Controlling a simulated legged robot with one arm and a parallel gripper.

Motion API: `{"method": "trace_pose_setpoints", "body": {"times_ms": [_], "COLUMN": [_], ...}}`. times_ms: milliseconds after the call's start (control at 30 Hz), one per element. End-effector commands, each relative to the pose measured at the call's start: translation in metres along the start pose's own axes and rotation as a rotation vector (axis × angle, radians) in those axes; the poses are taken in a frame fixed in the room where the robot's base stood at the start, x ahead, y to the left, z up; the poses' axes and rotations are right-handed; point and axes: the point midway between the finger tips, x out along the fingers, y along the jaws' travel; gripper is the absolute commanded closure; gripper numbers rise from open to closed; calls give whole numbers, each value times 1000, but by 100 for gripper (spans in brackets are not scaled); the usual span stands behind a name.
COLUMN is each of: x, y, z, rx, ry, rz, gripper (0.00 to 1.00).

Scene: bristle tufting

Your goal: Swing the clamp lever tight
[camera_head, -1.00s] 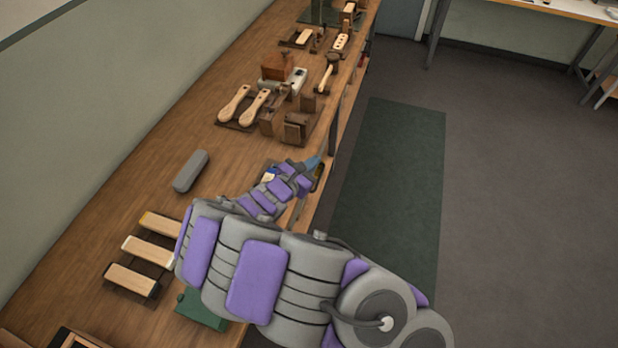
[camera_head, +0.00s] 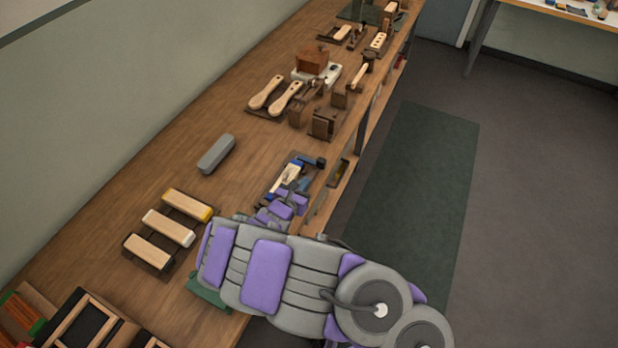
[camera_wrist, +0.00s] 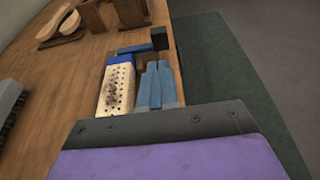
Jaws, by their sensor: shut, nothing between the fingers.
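The clamp fixture (camera_head: 311,166) stands near the bench's right edge, with a dark knob at its far right end. In the wrist view a blue bar, which looks like the clamp lever (camera_wrist: 135,47), runs to a black block-shaped knob (camera_wrist: 159,37). A pale drilled brush block (camera_wrist: 119,88) lies beside it; holes dot its top, some with dark marks. My gripper (camera_wrist: 158,66) has its blue fingers together and empty, right of the block and just short of the lever and knob. I cannot tell whether the fingertips touch the lever. In the head view my arm partly hides this spot.
A grey bar (camera_head: 216,154) lies on the bench (camera_head: 150,190) to the left. Several wooden blocks (camera_head: 168,227) lie on a rack nearer. Two paddle-shaped handles (camera_head: 275,95) and dark wooden stands (camera_head: 326,122) are farther along. A green mat (camera_head: 420,190) covers the floor at right.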

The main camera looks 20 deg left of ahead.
Motion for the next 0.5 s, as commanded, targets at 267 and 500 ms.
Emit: {"method": "trace_pose_setpoints", "body": {"times_ms": [267,500], "x": [48,80], "y": [-2,-1], "z": [-4,-3], "rx": [5,3], "ry": [4,3], "rz": [-6,-2], "gripper": [100,100]}}
